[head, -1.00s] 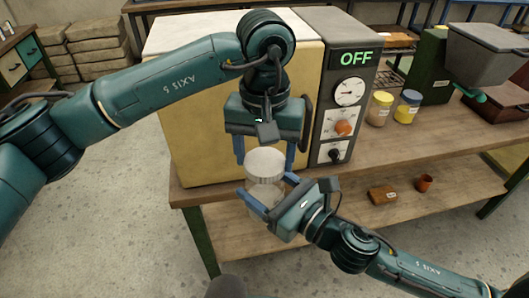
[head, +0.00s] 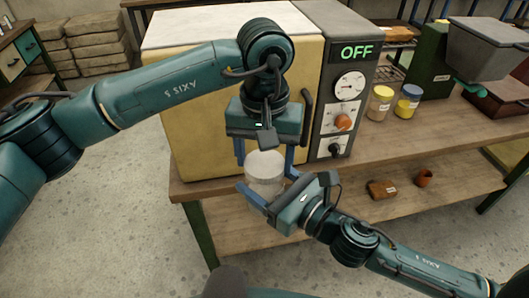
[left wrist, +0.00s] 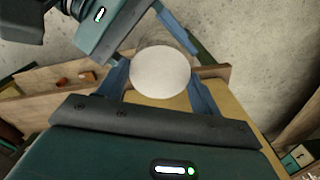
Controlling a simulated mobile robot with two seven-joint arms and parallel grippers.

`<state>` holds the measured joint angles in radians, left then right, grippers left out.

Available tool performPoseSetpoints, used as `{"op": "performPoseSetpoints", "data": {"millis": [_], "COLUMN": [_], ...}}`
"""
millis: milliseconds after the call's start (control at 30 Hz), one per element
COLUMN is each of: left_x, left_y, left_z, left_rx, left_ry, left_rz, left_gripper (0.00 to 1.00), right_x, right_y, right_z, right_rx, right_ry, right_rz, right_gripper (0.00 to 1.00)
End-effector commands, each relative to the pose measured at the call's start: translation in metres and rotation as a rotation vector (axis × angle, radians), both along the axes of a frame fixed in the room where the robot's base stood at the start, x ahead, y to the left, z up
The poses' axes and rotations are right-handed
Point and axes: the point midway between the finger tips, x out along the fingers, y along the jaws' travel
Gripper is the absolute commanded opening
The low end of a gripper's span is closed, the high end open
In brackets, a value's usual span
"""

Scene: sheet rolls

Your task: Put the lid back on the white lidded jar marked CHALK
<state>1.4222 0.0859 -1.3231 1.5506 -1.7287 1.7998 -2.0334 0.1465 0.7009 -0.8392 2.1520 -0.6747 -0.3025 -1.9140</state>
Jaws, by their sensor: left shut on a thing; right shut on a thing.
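The white jar (head: 263,199) is upright in front of the yellow oven, held by my right gripper (head: 268,190), which is shut around its body from the lower right. The CHALK marking cannot be read. The round white lid (head: 264,165) is right above the jar, between the fingers of my left gripper (head: 264,158), which is shut on it from above. In the left wrist view the lid (left wrist: 160,72) shows as a pale disc that hides the jar's mouth. I cannot tell whether the lid touches the rim.
The yellow oven (head: 215,110) with its OFF panel (head: 357,52) stands close behind the grippers on the wooden bench (head: 440,125). A yellow-lidded jar (head: 380,103) and a blue-lidded jar (head: 408,103) stand to its right. A brown block (head: 382,190) and small cup (head: 424,178) lie on the lower shelf.

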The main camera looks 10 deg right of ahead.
Motion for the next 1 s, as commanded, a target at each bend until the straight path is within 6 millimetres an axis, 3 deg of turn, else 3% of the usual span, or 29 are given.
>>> {"op": "performPoseSetpoints", "data": {"millis": [400,433,567,1000], "left_x": [-0.0001,-0.0001,0.0002,0.0004], "left_y": [0.0003,0.0003,0.0003,0.0004], "left_z": [-0.0089,-0.0091,-0.0084,-0.0087], "left_rx": [0.0,0.0,0.001,-0.001], "left_ry": [0.001,0.001,-0.001,-0.001], "left_rz": [0.0,-0.001,-0.048,-0.799], "left_gripper": [0.44,0.44,0.44,0.44], "right_x": [0.0001,0.0001,0.0001,0.0001], "right_y": [0.0002,0.0002,0.0002,0.0001], "right_z": [0.0011,0.0011,0.0011,0.0006], "right_rx": [0.001,0.001,0.001,0.001], "right_ry": [-0.002,-0.002,-0.002,-0.001], "right_rz": [0.0,0.0,0.0,0.0], "right_gripper": [0.21,0.04,0.04,0.04]}}
